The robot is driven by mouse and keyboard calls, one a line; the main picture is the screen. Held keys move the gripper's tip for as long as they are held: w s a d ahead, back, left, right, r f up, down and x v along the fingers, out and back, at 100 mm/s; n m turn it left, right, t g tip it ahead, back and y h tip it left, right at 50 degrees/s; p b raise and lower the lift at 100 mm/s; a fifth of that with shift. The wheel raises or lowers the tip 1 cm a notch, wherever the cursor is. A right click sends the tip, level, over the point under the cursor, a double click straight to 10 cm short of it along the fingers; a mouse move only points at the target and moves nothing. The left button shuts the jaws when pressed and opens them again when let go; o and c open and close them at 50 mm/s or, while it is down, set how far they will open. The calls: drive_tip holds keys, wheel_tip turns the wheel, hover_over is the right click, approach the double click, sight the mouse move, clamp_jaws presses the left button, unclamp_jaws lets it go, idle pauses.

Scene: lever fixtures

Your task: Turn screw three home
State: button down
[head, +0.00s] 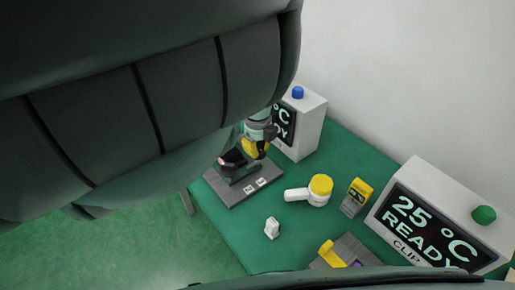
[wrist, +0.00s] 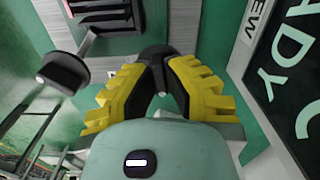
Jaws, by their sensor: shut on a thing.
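My gripper (head: 256,146) reaches down over the dark screw fixture (head: 234,170) at the table's far left in the head view. In the wrist view the yellow-backed fingers of my gripper (wrist: 160,82) are closed at their tips on a dark rounded knob (wrist: 158,52). The fingers hide the knob's lower part. Another black round knob (wrist: 62,72) on an arm stands to the left, apart from the fingers. The fixture's grey base plate (head: 260,190) bears small white labels. I cannot read a screw number.
A white display box (head: 306,115) with a blue button stands right behind the fixture. A larger box (head: 440,215) reads 25 °C READY. A yellow-capped white object (head: 320,186), a yellow-grey device (head: 356,197) and a white block (head: 272,228) stand on the green table (head: 235,240).

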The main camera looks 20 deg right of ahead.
drive_tip(key=m, duration=0.5)
drive_tip(key=shift+m+b, duration=0.3)
drive_tip(key=shift+m, duration=2.3)
drive_tip(key=c, duration=1)
unclamp_jaws()
